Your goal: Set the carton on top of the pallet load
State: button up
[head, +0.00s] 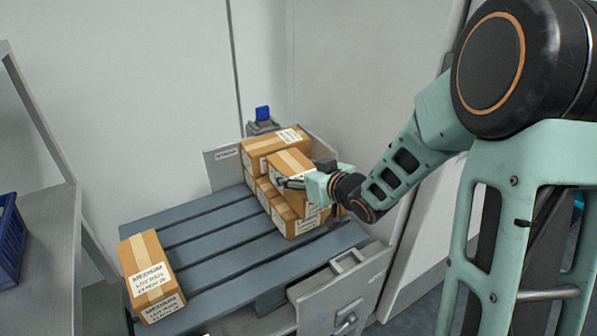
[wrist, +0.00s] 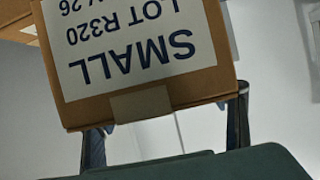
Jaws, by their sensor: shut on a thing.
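My gripper (head: 297,184) is shut on a brown carton (head: 290,163) over the pallet load. In the wrist view the carton (wrist: 150,96) fills the upper middle between the two fingers (wrist: 166,138), its label reading SMALL, LOT R320, upside down. The load is a stack of similar taped cartons at the back right of the blue-grey slatted pallet (head: 225,238). One upper carton (head: 262,146) sits behind the held one. Lower cartons (head: 284,218) lie beneath it. Whether the held carton touches the stack is hidden by my gripper and the angle.
A carton labelled MEDIUM (head: 150,272) lies apart at the pallet's left front. Grey panels (head: 222,166) stand at the pallet's back and front right. A blue crate (head: 10,240) is on a shelf at the left. The middle pallet slats are clear.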

jog(key=shift+f, duration=0.3)
